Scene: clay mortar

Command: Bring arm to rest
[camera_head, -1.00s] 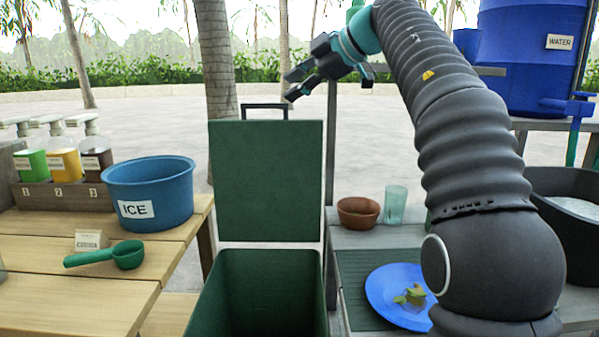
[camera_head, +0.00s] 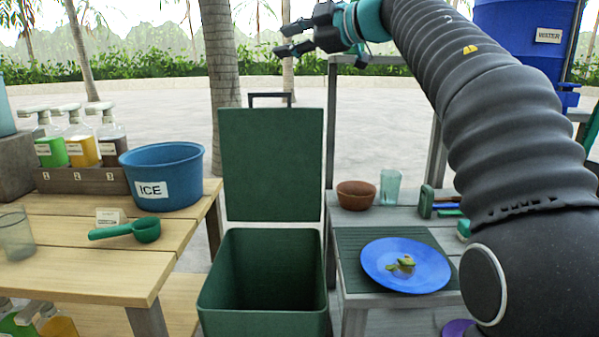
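My gripper (camera_head: 287,38) is raised at the top middle of the head view, above and behind the open lid of the green bin. Its dark fingers point left with a gap between them and nothing in it. My arm (camera_head: 470,80) reaches up from the lower right and bends left at the top. The gripper touches nothing that I can see.
The green bin (camera_head: 213,290) stands open below, its lid (camera_head: 270,165) upright. On the left table are an ICE tub (camera_head: 185,185), a green scoop (camera_head: 146,229) and pump bottles (camera_head: 82,145). On the right are a blue plate (camera_head: 425,278) with scraps, a clay bowl (camera_head: 357,195) and a glass (camera_head: 390,187).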

